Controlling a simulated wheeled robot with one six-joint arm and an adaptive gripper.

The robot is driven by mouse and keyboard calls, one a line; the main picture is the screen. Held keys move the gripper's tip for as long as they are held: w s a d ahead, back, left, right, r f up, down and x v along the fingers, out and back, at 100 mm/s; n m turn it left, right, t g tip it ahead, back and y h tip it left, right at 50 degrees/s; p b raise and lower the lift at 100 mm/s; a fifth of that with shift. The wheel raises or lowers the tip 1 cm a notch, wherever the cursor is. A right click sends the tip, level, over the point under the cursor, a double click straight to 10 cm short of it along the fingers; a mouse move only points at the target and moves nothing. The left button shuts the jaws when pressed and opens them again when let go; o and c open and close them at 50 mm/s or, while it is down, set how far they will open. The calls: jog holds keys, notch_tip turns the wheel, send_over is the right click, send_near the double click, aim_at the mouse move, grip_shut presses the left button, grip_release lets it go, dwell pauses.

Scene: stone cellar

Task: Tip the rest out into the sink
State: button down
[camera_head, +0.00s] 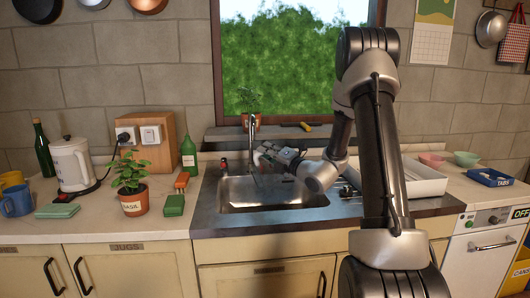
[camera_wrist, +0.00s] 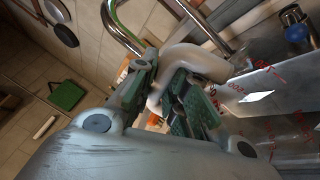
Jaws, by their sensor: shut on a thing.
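The metal sink (camera_head: 232,208) is set into the dark worktop below the window. My gripper (camera_head: 284,157) is over the basin, close to the tap (camera_head: 253,140). In the wrist view, my gripper's green-padded fingers (camera_wrist: 165,95) are shut on the pale curved handle of a clear jug (camera_wrist: 265,88) with red printed marks. The jug is see-through and hard to make out in the head view. Its contents and exact tilt cannot be told. The tap's steel spout (camera_wrist: 117,27) curves just behind the fingers in the wrist view.
Left of the sink are a potted basil (camera_head: 131,184), a white kettle (camera_head: 72,164), a green bottle (camera_head: 188,157) and a green block (camera_head: 174,205). A white tray (camera_head: 425,183) stands to the right, with bowls (camera_head: 466,159) and a blue box (camera_head: 489,177) beyond.

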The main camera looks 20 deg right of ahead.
jog(key=shift+d, duration=0.15)
jog(key=shift+s+d+f+m+t, duration=0.1)
jog(key=shift+d+f+m+t, duration=0.2)
jog(key=shift+d+m, duration=0.35)
jog(key=shift+r, duration=0.1)
jog(key=shift+s+d+r+m+t, duration=0.1)
jog(key=shift+d+r+m+t, duration=0.3)
jog(key=shift+d+m, duration=0.25)
dwell(0.4)
jog(key=shift+s+d+r+m, duration=0.1)
jog(key=shift+d+r+m, duration=0.25)
jog(key=shift+d+m, duration=0.35)
jog(key=shift+a+f+n, duration=0.4)
jog(key=shift+a+n, duration=0.3)
jog(key=shift+a, duration=0.15)
